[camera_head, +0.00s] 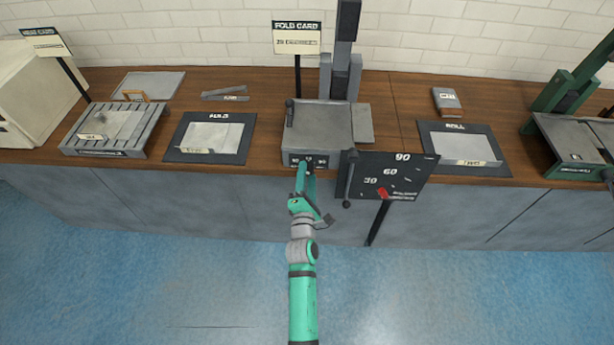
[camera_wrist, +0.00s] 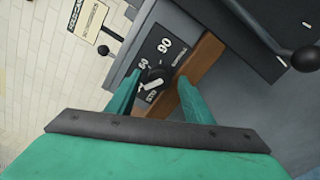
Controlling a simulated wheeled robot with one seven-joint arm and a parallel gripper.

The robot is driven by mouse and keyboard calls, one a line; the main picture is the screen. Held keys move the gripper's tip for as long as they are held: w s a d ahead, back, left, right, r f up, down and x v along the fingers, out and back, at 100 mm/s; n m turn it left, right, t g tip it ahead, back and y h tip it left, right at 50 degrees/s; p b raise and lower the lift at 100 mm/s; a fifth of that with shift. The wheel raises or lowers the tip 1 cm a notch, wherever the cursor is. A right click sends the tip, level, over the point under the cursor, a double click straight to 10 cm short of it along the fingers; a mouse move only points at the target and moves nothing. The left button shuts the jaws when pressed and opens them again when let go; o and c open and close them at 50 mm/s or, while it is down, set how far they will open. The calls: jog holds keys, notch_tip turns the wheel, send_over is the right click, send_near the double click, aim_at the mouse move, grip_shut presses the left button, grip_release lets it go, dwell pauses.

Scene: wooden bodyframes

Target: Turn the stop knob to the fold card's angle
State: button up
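The stop knob is a small dark knob with a pale pointer (camera_wrist: 154,83) in the wrist view, on a black dial plate (camera_wrist: 166,46) marked with numbers including 90. The pointer slants toward the lower left of that picture, at the low end of the dial. My gripper (camera_wrist: 159,78) is open, its green fingers on either side of the knob with visible gaps. In the head view my gripper (camera_head: 306,168) is at the machine's front dial panel (camera_head: 321,161) and hides the knob. The fold card (camera_head: 297,38) stands behind the machine; its small writing is unreadable.
A black angle board (camera_head: 415,170) marked 30, 60 and 90, with a red pointer (camera_head: 383,193), juts forward right of the dial. A ball-ended lever (camera_head: 348,180) stands between them and shows in the wrist view (camera_wrist: 305,59). Trays line the wooden bench (camera_head: 395,95).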

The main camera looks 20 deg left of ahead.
jog(key=shift+s+d, duration=0.2)
jog(key=shift+d, duration=0.2)
jog(key=v, duration=1)
jog(key=shift+s+a, duration=0.2)
jog(key=shift+a, duration=0.05)
